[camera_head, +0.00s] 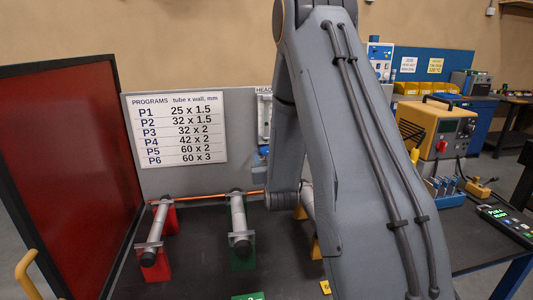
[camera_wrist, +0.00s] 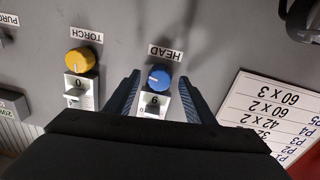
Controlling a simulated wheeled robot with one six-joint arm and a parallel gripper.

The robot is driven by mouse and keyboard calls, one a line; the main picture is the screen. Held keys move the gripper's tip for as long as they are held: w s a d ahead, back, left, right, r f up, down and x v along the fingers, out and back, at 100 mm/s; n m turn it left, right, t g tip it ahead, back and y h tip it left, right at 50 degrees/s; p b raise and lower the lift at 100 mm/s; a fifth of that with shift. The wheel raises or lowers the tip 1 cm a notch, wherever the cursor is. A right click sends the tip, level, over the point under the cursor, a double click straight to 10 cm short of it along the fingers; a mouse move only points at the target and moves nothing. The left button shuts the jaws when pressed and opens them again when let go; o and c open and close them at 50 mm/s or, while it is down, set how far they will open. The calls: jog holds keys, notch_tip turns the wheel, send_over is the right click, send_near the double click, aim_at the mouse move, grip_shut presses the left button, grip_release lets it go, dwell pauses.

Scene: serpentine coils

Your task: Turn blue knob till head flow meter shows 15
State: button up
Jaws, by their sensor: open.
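The blue knob (camera_wrist: 159,79) is on the grey panel under the HEAD label (camera_wrist: 165,52), which appears upside down in the wrist view. The white head flow meter (camera_wrist: 154,104) adjoins the knob and shows one upside-down digit, seemingly 6; its lower part is hidden by my gripper. My gripper (camera_wrist: 159,75) is open, with one dark blue finger on each side of the knob. Gaps show between fingers and knob, and contact cannot be seen.
A yellow knob (camera_wrist: 81,61) marked TORCH, with its meter (camera_wrist: 81,92) reading 0, is left of the blue knob. A white programs sign (camera_wrist: 268,115) is at right. In the head view, a red panel (camera_head: 75,170) and tube supports (camera_head: 240,228) stand left of my arm.

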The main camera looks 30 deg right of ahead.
jog(key=shift+w+d, duration=0.1)
jog(key=shift+w, duration=0.2)
jog(key=c, duration=1.1)
jog(key=shift+o, duration=0.2)
jog(key=shift+m, duration=0.3)
jog(key=m+b, duration=0.2)
jog(key=m, duration=0.1)
jog(key=shift+b, duration=0.3)
jog(key=shift+m+b, duration=0.6)
jog(key=shift+m, duration=0.5)
